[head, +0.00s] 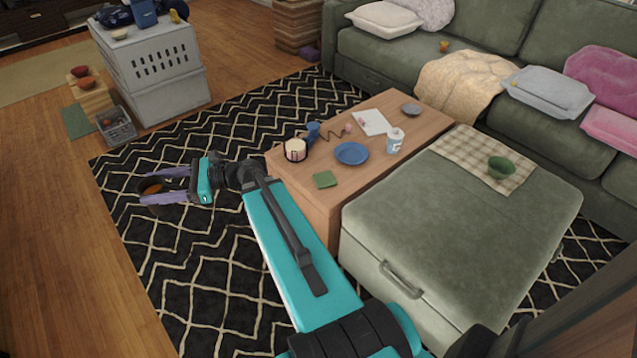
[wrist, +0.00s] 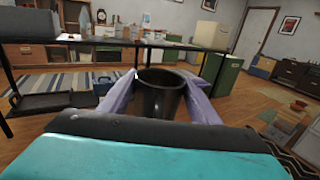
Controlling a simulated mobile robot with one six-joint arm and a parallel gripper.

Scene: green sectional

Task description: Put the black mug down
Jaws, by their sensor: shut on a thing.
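The black mug (wrist: 160,97) is between the two purple fingers of my gripper (wrist: 158,100) in the wrist view, upright with its open rim showing. In the head view my gripper (head: 160,186) is shut on the mug (head: 151,184), which is dark against the dark rug, with something brownish showing at its opening. The gripper and mug are over the patterned rug, to the left of the wooden coffee table (head: 325,205) and apart from it. The mug's lower part is hidden in the wrist view.

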